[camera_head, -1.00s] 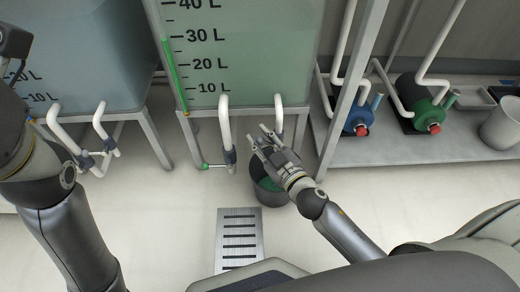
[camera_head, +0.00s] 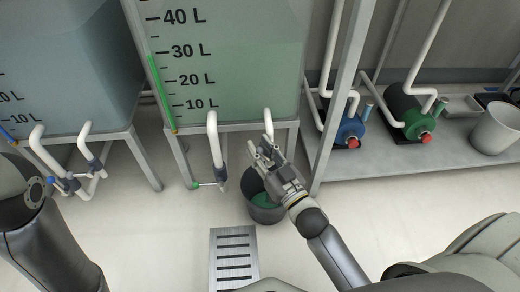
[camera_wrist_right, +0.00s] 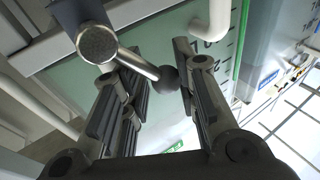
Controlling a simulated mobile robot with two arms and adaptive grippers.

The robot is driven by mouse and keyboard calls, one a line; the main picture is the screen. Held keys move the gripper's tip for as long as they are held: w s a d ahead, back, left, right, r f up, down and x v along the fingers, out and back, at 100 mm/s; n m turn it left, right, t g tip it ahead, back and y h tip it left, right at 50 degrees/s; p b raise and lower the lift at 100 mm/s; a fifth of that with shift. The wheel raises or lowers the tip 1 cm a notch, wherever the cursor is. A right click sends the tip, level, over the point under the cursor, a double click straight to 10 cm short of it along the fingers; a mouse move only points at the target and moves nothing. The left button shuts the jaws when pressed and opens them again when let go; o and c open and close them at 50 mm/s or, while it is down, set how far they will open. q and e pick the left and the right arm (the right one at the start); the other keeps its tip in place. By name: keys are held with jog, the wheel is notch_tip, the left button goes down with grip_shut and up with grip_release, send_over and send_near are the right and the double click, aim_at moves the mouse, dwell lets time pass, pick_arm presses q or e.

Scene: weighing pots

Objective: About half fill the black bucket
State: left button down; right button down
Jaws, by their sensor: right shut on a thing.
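The black bucket (camera_head: 256,213) stands upright on the floor below the green-tinted tank (camera_head: 230,60), partly covered by my right gripper in the head view. Green liquid (camera_head: 264,200) shows inside; its exact level is hard to judge. My right gripper (camera_head: 261,150) is over the bucket, beside the tank's right white outlet pipe (camera_head: 268,122). In the right wrist view, a metal valve lever (camera_wrist_right: 138,64) with a dark round knob (camera_wrist_right: 168,78) reaches between the fingers of the right gripper (camera_wrist_right: 163,72), which is shut on it. My left gripper is out of view.
A blue-tinted tank (camera_head: 65,60) stands at left. A shelf (camera_head: 380,170) at right carries a blue pump (camera_head: 350,130), a green pump (camera_head: 416,122) and a pale bucket (camera_head: 497,128). A metal floor grate (camera_head: 235,262) lies in front. Tank-stand legs border the bucket.

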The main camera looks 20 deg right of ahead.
jog(key=shift+s+a+f, duration=0.15)
jog(key=shift+a+f, duration=0.15)
jog(key=shift+f, duration=0.15)
jog(key=c, duration=1.3)
grip_release()
jog(key=shift+a, duration=0.1)
jog(key=shift+o, duration=1)
jog(key=shift+r, duration=0.15)
jog(key=shift+d, duration=0.2)
jog(key=v, duration=0.7)
jog(key=shift+s, duration=0.4)
